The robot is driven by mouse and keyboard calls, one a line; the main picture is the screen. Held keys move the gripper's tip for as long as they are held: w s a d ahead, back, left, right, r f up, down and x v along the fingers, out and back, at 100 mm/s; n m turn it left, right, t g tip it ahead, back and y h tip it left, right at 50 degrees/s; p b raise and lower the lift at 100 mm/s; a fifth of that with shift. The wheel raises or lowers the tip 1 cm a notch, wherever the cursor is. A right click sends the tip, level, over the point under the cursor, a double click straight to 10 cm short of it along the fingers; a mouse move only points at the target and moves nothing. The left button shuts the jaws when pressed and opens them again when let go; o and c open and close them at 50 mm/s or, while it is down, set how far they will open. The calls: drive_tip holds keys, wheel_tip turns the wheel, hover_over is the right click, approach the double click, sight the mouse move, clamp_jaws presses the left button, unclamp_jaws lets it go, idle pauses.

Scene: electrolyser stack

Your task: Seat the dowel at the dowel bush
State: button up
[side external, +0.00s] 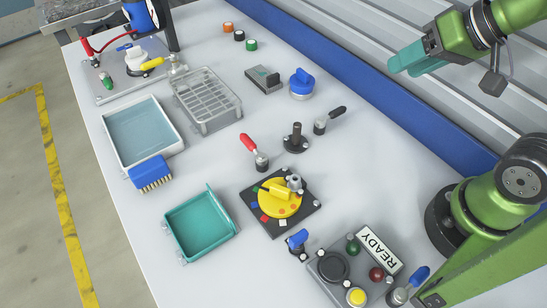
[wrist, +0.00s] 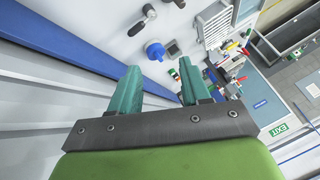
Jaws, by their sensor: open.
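My gripper (side external: 408,62) is raised at the upper right in the side view, above the ribbed grey surface behind the table. In the wrist view its two teal fingers (wrist: 161,78) stand apart with nothing between them. No part is plainly recognisable as the dowel. A dark upright post (side external: 296,135) stands on a round flanged base near the table's middle; I cannot tell whether it is the dowel, the bush or both. It stands between a red-handled clamp (side external: 255,152) and a black-handled clamp (side external: 329,120). My gripper is well away from all of them.
A blue-knobbed round part (side external: 302,84) and a grey block (side external: 263,79) stand behind the post. A yellow disc fixture (side external: 280,197), teal tray (side external: 201,246), wire rack (side external: 207,100), water tray (side external: 108,135) and READY panel (side external: 379,250) occupy the table. A blue rail (side external: 375,85) edges it.

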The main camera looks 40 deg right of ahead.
drive_tip(key=o, duration=0.4)
drive_tip(key=n+g+h, duration=0.2)
drive_tip(key=n+g, duration=0.2)
drive_tip(key=g, duration=0.3)
hover_over(299, 236)
wheel_tip(299, 236, down, 6)
wheel_tip(299, 236, down, 10)
drive_tip(key=shift+s+a+f, duration=0.1)
drive_tip(key=shift+f, duration=2.8)
